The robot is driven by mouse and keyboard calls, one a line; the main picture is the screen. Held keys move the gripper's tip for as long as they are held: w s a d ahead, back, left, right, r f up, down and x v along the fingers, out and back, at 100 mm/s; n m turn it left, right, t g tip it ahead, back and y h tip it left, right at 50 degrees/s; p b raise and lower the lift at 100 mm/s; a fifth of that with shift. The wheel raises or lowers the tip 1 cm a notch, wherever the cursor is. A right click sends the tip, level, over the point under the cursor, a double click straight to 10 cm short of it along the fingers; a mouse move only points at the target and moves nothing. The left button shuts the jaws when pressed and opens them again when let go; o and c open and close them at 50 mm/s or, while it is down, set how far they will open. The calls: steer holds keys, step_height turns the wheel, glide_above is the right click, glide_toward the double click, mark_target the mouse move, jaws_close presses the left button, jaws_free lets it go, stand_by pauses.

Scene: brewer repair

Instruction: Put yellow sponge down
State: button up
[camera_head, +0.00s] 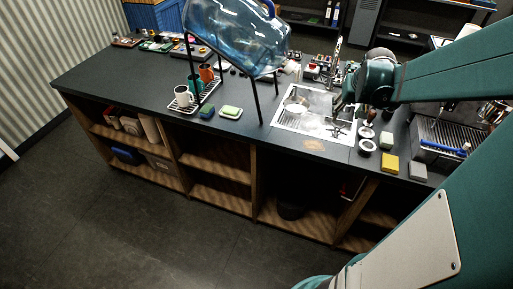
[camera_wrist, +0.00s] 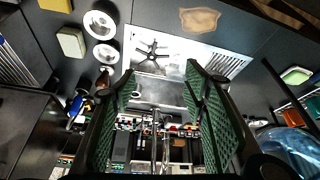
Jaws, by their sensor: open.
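The yellow sponge (camera_head: 390,164) lies flat on the dark counter near its front edge, right of the sink. Its edge also shows at the top left of the wrist view (camera_wrist: 57,5). My gripper (camera_wrist: 160,72) is open, with two green textured fingers spread and nothing between them. In the head view my gripper (camera_head: 346,100) is over the right part of the sink (camera_head: 290,122), behind and left of the yellow sponge and apart from it.
A pale green sponge (camera_head: 386,140) and two white round pieces (camera_head: 366,146) lie near the yellow sponge. A grey block (camera_head: 417,170) is right of it. A green-topped sponge (camera_head: 231,112) sits by the mugs.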

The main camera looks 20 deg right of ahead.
steer(key=s+a+r+n+t+y, duration=0.1)
steer(key=a+r+n, duration=0.15)
steer(key=a, duration=0.95)
steer(key=a+r+n+t, duration=0.1)
steer(key=a+r, duration=0.2)
steer(key=a, duration=0.8)
steer(key=s+a+n+y, duration=0.1)
steer(key=s+a, duration=0.3)
steer(key=a, duration=0.4)
steer(key=s+a+n, duration=0.1)
steer(key=s+a, duration=0.3)
steer(key=a, duration=0.5)
steer(key=shift+s+r+n+t+y, duration=0.15)
steer(key=shift+s+n+t+y, duration=0.2)
steer(key=shift+s+t+y, duration=0.05)
steer(key=shift+o, duration=0.7)
steer(key=shift+d, duration=0.15)
